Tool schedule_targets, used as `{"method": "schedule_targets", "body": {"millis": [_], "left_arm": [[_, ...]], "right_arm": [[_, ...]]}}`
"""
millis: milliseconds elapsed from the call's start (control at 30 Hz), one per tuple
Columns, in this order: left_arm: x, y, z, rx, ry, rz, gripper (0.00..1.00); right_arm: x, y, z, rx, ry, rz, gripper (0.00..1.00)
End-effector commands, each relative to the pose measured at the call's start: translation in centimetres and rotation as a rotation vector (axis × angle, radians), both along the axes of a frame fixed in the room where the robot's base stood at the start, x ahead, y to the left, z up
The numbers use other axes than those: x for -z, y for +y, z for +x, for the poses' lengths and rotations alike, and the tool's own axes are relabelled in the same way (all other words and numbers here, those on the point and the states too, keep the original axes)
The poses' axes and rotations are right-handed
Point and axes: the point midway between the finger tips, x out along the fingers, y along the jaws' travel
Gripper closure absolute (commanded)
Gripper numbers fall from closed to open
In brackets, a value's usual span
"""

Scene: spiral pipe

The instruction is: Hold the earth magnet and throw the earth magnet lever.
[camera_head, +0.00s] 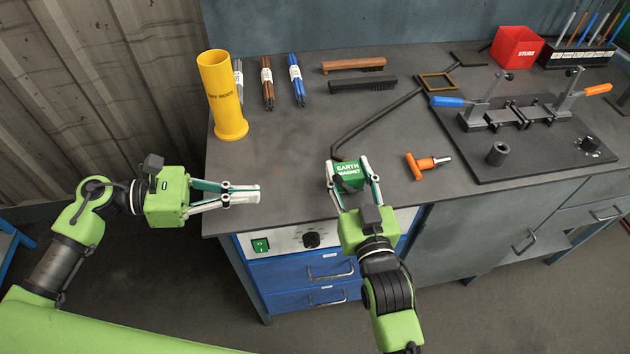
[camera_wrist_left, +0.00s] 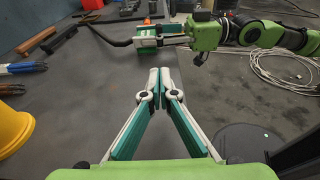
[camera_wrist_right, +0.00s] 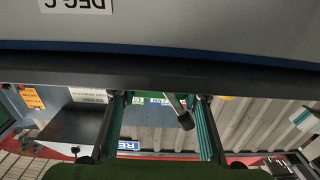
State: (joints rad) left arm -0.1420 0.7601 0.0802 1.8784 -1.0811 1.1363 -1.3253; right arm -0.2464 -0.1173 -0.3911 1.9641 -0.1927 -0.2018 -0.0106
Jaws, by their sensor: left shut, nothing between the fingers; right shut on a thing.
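The earth magnet (camera_head: 348,181), a green block with white lettering, is at the front part of the bench with a dark cable from its back. My right gripper (camera_head: 350,164) is shut on it, one finger at each side. In the right wrist view part of the green block (camera_wrist_right: 146,99) shows between the fingers, with a grey lever with a black end (camera_wrist_right: 184,118) sticking out. My left gripper (camera_head: 257,194) is shut and empty, left of the magnet, near the front edge. The left wrist view shows its fingertips together, with the magnet (camera_wrist_left: 147,38) beyond them.
An orange-handled tool (camera_head: 422,165) lies right of the magnet. A clamp fixture on a dark plate (camera_head: 530,150) fills the right. Bare bench lies between the rod holder and the magnet.

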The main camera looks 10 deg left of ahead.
Motion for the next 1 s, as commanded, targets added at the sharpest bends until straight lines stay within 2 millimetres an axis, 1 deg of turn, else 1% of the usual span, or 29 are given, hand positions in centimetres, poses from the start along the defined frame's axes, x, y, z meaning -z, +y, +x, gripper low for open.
{"method": "schedule_targets", "body": {"millis": [167, 267, 367, 700, 800, 1000], "left_arm": [[0.1, -0.3, 0.1, 0.001, 0.000, 0.000, 1.00], [0.2, -1.2, 0.4, 0.002, 0.000, -0.002, 1.00], [0.4, -2.7, 0.9, 0.003, -0.002, -0.002, 1.00], [1.8, -9.5, 3.1, 0.003, -0.001, -0.003, 1.00], [0.9, -10.7, 3.5, 0.004, -0.004, -0.001, 1.00], [-0.1, -12.3, 4.0, 0.002, -0.001, -0.001, 1.00]], "right_arm": [[0.1, 0.0, 0.0, 0.000, 0.002, -0.001, 1.00], [0.1, 0.0, 0.0, 0.000, 0.002, -0.001, 1.00], [0.1, 0.0, 0.0, 0.000, 0.002, -0.001, 1.00], [0.1, 0.0, 0.0, 0.000, 0.002, -0.001, 1.00], [0.1, 0.0, 0.0, 0.000, 0.002, -0.001, 1.00], [0.1, 0.0, 0.0, 0.000, 0.003, -0.001, 1.00]]}}
